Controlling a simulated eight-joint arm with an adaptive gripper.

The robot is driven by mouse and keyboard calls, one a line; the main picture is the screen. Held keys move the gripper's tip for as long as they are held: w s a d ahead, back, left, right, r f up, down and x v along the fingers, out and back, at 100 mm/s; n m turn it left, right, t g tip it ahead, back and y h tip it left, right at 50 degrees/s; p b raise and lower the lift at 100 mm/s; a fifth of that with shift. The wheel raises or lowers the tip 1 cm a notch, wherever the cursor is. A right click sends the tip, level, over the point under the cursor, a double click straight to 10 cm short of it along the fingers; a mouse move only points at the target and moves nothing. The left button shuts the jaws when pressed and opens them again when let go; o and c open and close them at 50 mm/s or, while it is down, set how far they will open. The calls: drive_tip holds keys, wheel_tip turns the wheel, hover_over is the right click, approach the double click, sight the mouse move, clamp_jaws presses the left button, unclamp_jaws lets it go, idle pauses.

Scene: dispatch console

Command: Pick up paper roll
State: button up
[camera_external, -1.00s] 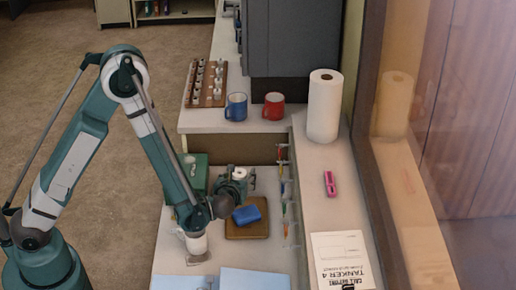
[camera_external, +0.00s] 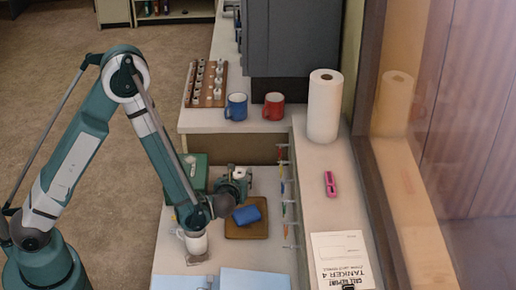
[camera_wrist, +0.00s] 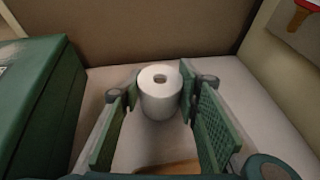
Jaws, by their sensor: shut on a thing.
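A small white paper roll (camera_wrist: 160,101) stands upright between the two green finger pads of my gripper (camera_wrist: 160,88) in the wrist view. The pads touch or press its sides near their tips. In the external view, my gripper (camera_external: 236,184) is at the desk's back, just right of the green box, with the white top of the roll (camera_external: 240,173) showing between its fingers. The roll's lower part is hidden there. I cannot tell whether it is clear of the desk.
The green box (camera_external: 194,170) stands close left of my gripper. A brown tray (camera_external: 236,231) with a blue block (camera_external: 246,215) lies in front. A white mug (camera_external: 196,244) is partly behind my arm. A tall paper towel roll (camera_external: 323,107) stands on the right ledge.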

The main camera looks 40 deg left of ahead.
sight(240, 172)
drive_tip(key=shift+r, duration=0.15)
drive_tip(key=shift+r+p, duration=1.35)
drive_tip(key=shift+r, duration=3.5)
